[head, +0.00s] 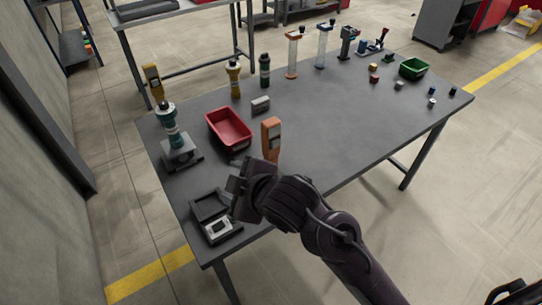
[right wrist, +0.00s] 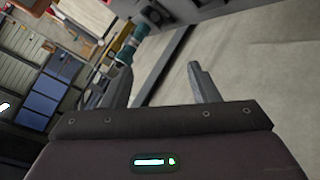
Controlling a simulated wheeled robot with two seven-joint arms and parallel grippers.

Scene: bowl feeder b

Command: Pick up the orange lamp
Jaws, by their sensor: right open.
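The orange lamp (head: 268,128), a handheld block with a grey panel on its face, stands upright near the front edge of the grey table. Its lower part is hidden behind my right arm in the head view. My right gripper (head: 238,188) is just in front and to the left of the lamp in the picture, above the table edge. Its two fingers (right wrist: 160,80) are apart and empty in the right wrist view. I cannot clearly make out the lamp in that view. My left gripper is not in view.
A red bin (head: 230,128) stands behind the lamp, with a teal-topped device (head: 178,150) to its left. A dark tray (head: 212,222) lies at the front left corner. A green bin (head: 412,69) and small blocks are at the far right. The table's middle right is clear.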

